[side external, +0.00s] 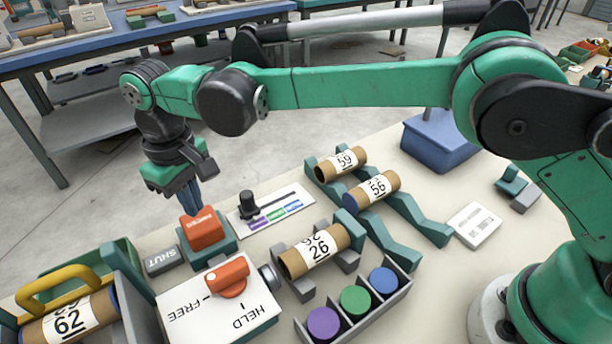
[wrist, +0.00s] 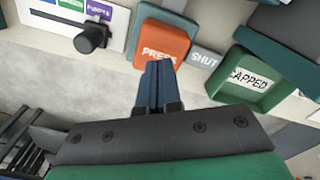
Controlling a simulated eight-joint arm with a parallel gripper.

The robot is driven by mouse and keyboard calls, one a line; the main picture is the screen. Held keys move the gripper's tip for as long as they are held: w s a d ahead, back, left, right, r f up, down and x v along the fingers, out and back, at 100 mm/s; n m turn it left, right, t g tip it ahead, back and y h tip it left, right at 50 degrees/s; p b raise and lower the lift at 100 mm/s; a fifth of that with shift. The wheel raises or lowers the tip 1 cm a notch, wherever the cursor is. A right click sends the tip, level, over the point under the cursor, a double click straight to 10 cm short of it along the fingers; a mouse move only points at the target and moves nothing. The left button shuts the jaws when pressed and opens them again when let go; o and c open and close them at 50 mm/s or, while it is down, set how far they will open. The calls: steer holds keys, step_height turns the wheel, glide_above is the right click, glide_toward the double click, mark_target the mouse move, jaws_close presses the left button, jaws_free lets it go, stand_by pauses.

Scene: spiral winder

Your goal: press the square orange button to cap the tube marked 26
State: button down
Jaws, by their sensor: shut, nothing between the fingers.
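The square orange button (side external: 203,231) sits on a teal base left of the middle in the side view. It also shows in the wrist view (wrist: 163,43), marked PRESS. My gripper (side external: 192,207) is shut and empty, pointing down at the button's far edge. In the wrist view its blue fingertips (wrist: 158,66) overlap the button's near edge; I cannot tell whether they touch it. The tube marked 26 (side external: 314,251) lies on grey supports right of the button, with a grey part at its left end. No coloured cap shows on its visible left end.
An orange lever (side external: 229,278) stands on a FREE/HELD box in front. A slider with a black knob (side external: 248,205) is behind the button. Tubes 59 (side external: 341,162) and 56 (side external: 372,188) lie on a teal rack. Purple, green and blue discs (side external: 355,300) fill a grey tray.

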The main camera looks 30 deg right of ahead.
mark_target(199, 221)
steer(key=shift+f, duration=0.25)
steer(key=shift+f, duration=1.85)
steer(key=shift+r, duration=4.05)
